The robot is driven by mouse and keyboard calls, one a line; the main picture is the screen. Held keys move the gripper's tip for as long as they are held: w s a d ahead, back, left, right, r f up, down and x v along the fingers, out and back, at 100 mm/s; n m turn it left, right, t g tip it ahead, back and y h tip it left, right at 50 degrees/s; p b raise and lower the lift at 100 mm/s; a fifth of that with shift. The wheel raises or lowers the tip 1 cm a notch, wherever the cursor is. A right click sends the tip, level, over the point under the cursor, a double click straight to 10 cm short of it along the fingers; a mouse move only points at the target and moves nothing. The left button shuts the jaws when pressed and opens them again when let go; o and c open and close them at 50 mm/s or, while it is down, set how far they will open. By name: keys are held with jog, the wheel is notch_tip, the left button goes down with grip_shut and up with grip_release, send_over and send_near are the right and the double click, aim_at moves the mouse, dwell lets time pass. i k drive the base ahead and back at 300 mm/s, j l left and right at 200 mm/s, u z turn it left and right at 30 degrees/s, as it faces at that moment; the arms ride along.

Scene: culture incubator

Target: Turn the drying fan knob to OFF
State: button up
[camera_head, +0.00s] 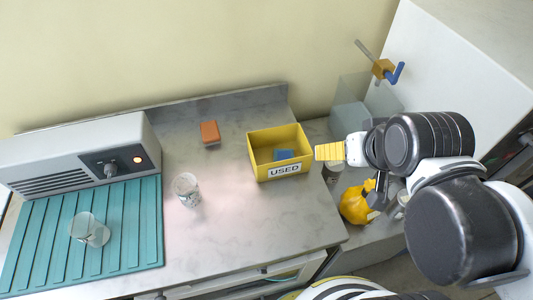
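The drying fan (75,148) is a grey box with a slotted grille at the far left of the counter. Its knob (111,170) sits on a dark panel at the right end of the fan's front. An orange indicator lamp (138,160) glows to the right of the knob. The knob's markings are too small to read. My gripper (322,152) shows its yellow ribbed fingers, pointing left, beside the right side of the yellow bin and far from the knob. I cannot tell whether the fingers are apart, and no held object shows.
A teal ribbed mat (140,225) bearing a clear beaker (90,230) lies before the fan. Another beaker (186,190) stands right of the mat. The yellow USED bin (262,172) holds a blue item (284,155). An orange block (210,132) lies behind. The front-middle counter is clear.

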aim_at(111, 169)
jog(key=u, duration=2.15)
